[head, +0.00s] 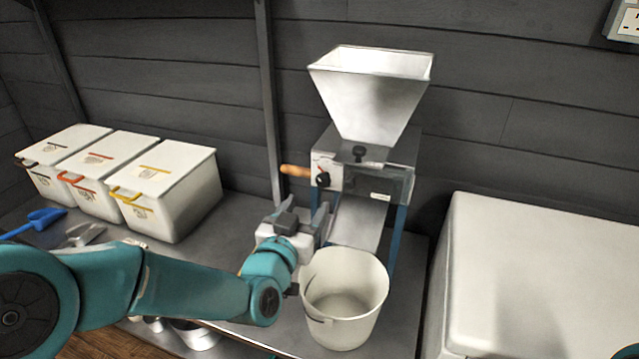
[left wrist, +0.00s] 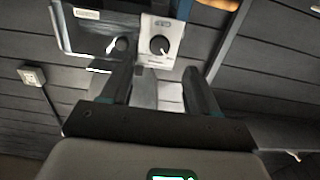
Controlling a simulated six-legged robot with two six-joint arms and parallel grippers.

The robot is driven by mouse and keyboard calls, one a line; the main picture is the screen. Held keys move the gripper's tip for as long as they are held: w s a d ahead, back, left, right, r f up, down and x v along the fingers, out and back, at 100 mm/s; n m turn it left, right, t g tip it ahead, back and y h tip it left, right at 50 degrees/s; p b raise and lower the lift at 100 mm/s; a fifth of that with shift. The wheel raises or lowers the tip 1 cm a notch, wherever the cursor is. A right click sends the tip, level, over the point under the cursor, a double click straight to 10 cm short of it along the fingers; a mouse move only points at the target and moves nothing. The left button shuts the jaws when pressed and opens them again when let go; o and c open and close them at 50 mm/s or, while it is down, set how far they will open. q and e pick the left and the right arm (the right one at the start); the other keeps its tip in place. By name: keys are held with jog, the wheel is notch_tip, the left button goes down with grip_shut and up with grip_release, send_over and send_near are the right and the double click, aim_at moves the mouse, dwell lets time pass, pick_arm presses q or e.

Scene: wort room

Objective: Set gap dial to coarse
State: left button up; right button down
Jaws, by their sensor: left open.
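The mill (head: 400,178) stands against the back wall under a tapered metal hopper (head: 372,95). The gap dial looks to be the round black knob (head: 322,179) on the white plate at the mill's front left. The same dial (left wrist: 159,45) shows in the left wrist view, with a small light pointer mark; its scale is too small to read. My left gripper (head: 306,213) is open and empty, just below and in front of the dial, apart from it. Its fingers (left wrist: 160,82) point toward the plate in the left wrist view. My right gripper is not in view.
A second black knob (head: 360,153) and a wooden handle (head: 295,170) are close to the dial. A white bucket (head: 345,300) stands under the metal chute (head: 357,222). Lidded white bins (head: 170,190) stand left, a large white box (head: 540,270) right.

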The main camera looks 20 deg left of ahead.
aim_at(322, 183)
pick_arm(q)
jog(key=w, duration=0.8)
jog(key=shift+d, duration=0.2)
jog(key=shift+s, duration=0.1)
jog(key=c, duration=1)
